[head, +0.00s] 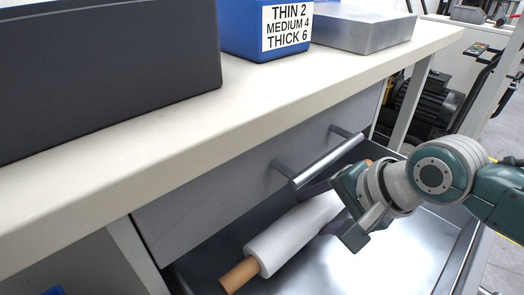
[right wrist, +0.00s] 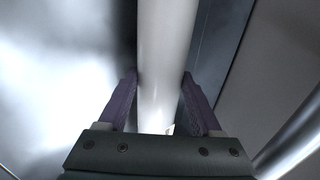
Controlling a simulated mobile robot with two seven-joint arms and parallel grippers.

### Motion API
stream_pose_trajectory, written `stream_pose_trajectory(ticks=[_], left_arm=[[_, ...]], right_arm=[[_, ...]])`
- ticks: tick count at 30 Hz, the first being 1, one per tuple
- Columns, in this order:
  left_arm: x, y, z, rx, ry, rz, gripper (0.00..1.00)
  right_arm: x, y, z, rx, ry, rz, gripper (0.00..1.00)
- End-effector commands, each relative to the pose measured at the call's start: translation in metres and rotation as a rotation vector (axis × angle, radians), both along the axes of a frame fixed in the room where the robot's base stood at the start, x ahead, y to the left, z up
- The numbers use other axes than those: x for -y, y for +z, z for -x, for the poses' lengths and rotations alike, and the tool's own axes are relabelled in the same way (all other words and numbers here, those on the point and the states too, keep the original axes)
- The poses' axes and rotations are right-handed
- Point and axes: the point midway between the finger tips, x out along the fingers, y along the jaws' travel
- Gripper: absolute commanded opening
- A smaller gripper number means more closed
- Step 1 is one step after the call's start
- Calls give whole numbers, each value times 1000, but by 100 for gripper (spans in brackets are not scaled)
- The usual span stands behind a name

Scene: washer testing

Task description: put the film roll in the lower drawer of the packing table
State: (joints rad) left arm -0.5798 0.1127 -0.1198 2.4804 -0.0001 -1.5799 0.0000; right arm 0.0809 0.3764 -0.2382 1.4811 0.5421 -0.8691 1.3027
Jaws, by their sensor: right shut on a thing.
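The film roll (head: 288,236) is a white roll with a brown core sticking out at its near end. It lies within the open lower drawer (head: 415,262) of the packing table (head: 90,150), along the drawer's table side. I cannot tell whether it touches the drawer floor. My right gripper (head: 335,208) reaches into the drawer and is shut on the roll. In the right wrist view the roll (right wrist: 167,60) runs between the two purple fingers (right wrist: 160,95). My left gripper is not in view.
An upper drawer with a metal bar handle (head: 320,162) sits just above the roll. On the tabletop are a dark box (head: 100,65), a blue bin (head: 240,28) labelled THIN 2, MEDIUM 4, THICK 6, and a grey metal box (head: 360,28). The drawer's right part is empty.

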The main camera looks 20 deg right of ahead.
Motion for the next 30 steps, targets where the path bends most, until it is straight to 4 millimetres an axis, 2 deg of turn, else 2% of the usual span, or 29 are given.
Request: stream_pose_trajectory(ticks=[5,21,22,29,30], left_arm=[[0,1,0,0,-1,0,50],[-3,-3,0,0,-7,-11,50],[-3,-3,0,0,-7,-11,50],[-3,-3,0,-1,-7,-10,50],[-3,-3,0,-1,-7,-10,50]], right_arm=[[0,3,-1,5,-1,-1,0],[0,-9,-1,7,-1,-2,0],[0,-10,0,2,0,-1,69],[0,-10,0,3,0,-1,95],[0,-10,0,2,0,-1,96]])
